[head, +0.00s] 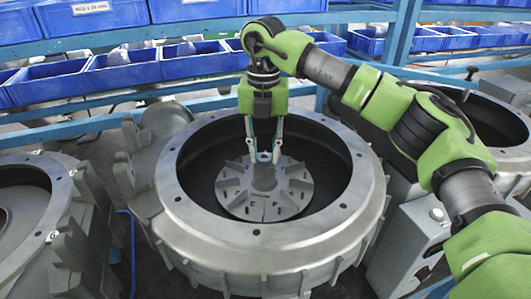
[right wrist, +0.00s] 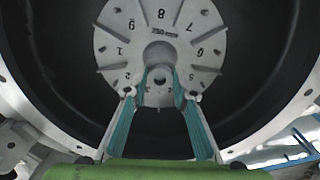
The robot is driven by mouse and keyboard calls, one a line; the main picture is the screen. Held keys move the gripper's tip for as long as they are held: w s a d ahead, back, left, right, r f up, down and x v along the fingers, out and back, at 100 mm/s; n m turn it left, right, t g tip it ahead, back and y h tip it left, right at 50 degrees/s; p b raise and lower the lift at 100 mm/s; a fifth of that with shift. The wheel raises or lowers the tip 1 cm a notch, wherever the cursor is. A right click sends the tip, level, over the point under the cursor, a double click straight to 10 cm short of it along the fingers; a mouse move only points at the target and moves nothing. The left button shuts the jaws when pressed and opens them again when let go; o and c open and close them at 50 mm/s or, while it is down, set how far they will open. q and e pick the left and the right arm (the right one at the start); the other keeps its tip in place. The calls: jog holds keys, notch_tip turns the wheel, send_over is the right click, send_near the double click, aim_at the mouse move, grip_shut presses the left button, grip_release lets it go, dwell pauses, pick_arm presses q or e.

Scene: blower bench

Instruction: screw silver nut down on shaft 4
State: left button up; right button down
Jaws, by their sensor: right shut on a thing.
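My right gripper (head: 264,158) reaches straight down into the middle blower housing (head: 255,235). Its teal fingers are shut on the small silver nut (right wrist: 160,88), which sits between the fingertips in the right wrist view. The fingertips are at the top of the central hub and shaft (head: 264,178), in the middle of a grey finned disc (head: 235,196). The disc also shows in the right wrist view (right wrist: 122,28), with numbers around its face. The fingers hide much of the nut, and I cannot tell how far down the shaft it sits. My left gripper is not in view.
The housing's thick bolted rim surrounds the gripper, with a dark recess between rim and disc. Another housing (head: 30,205) stands at the left, and one (head: 500,125) at the right. Blue bins (head: 125,72) line a blue rack behind.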

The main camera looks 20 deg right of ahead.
jog(key=m, duration=0.2)
jog(key=m+b, duration=0.1)
jog(key=shift+s+a+f+m, duration=0.2)
jog(key=shift+a+m, duration=0.1)
jog(key=shift+m, duration=0.1)
jog(key=m+b, duration=0.1)
jog(key=m, duration=0.2)
jog(key=shift+m, duration=0.4)
jog(key=m+b, duration=0.1)
jog(key=m, duration=0.4)
jog(key=shift+b, duration=0.3)
jog(key=m, duration=0.3)
jog(key=shift+r+b, duration=0.1)
jog(key=shift+b, duration=0.3)
